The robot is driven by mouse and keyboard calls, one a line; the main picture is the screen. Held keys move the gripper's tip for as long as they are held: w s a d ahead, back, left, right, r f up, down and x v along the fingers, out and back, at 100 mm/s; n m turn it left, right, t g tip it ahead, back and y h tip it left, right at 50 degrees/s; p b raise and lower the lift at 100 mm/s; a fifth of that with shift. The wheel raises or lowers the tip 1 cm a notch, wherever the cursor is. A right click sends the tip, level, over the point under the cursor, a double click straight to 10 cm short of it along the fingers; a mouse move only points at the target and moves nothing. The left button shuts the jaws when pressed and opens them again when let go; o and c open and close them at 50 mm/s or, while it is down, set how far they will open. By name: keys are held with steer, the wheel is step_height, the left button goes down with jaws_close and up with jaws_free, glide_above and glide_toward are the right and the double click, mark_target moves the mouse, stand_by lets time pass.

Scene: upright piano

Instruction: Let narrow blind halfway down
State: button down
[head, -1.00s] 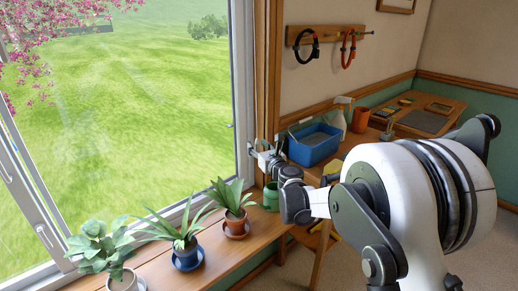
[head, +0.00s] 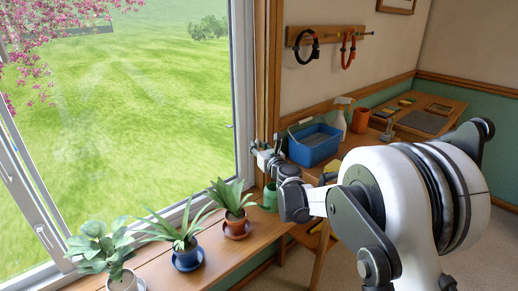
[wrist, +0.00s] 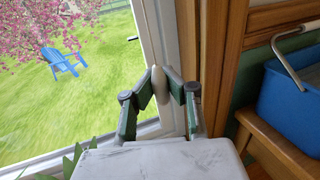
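In the wrist view a pale oval cord pull (wrist: 159,84) hangs on a thin cord (wrist: 150,35) in front of the window frame. My gripper (wrist: 160,86) has one finger on each side of the pull, and both pads appear to touch it. In the head view my gripper (head: 265,154) is at the right side of the window frame, small and partly hidden by my wrist. The blind itself is not visible in either view; the window glass shown is uncovered.
Potted plants (head: 187,245) stand along the wooden sill (head: 225,262), with a green can (head: 270,196) near my wrist. A blue bin (head: 315,146) sits on the bench to the right. Wooden trim (wrist: 226,60) runs close beside my gripper.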

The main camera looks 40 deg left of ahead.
steer(key=shift+s, duration=0.1)
steer(key=s, duration=0.3)
steer(key=s+b, duration=0.1)
steer(key=s, duration=0.1)
steer(key=shift+a+f, duration=0.3)
steer(key=shift+a, duration=0.1)
step_height(320, 180, up, 9)
steer(key=p, duration=0.4)
stand_by(0.4)
steer(key=shift+w+r, duration=0.1)
step_height(320, 180, up, 9)
steer(key=p, duration=0.4)
